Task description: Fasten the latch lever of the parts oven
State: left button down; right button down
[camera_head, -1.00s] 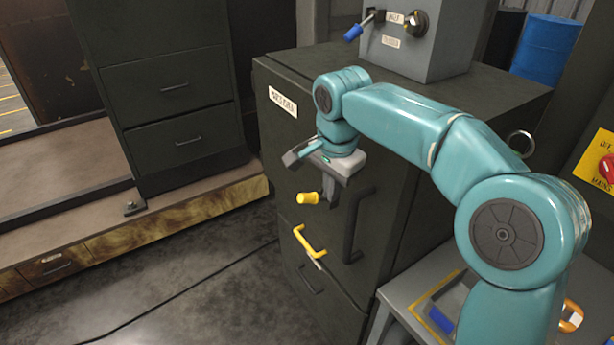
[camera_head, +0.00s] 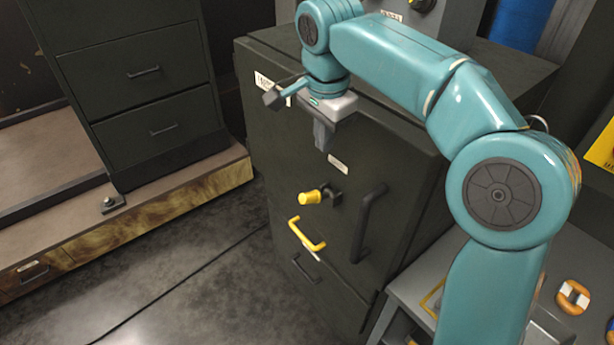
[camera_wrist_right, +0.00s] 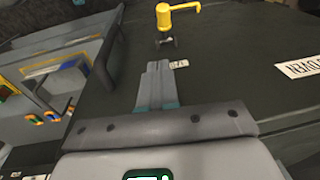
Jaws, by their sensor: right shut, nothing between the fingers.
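The parts oven (camera_head: 270,140) is a dark cabinet with a white label at its upper left. Its latch lever has a yellow grip (camera_head: 310,197) on a dark pivot (camera_head: 332,194), and the grip points to the left in the head view. The yellow grip (camera_wrist_right: 163,16) also shows at the top of the right wrist view, beyond my fingertips. My right gripper (camera_head: 323,143) is shut and empty. It hangs above the lever, apart from it, in front of the oven's face. My left gripper is out of view.
A black upright handle (camera_head: 366,224) stands out right of the lever. A grey stand (camera_head: 405,290) holding an orange ring-like part (camera_head: 573,297) is at lower right. The floor left of the oven is clear except for a cable.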

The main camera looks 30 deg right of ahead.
send_over(313, 195)
jog(key=s+d, duration=0.2)
notch_tip(313, 195, down, 10)
jog(key=f, duration=0.1)
jog(key=w+a+f, duration=0.1)
jog(key=a+f, duration=0.1)
jog(key=shift+w+a, duration=0.2)
jog(key=shift+w, duration=0.05)
jog(key=shift+f, duration=0.15)
dwell(0.3)
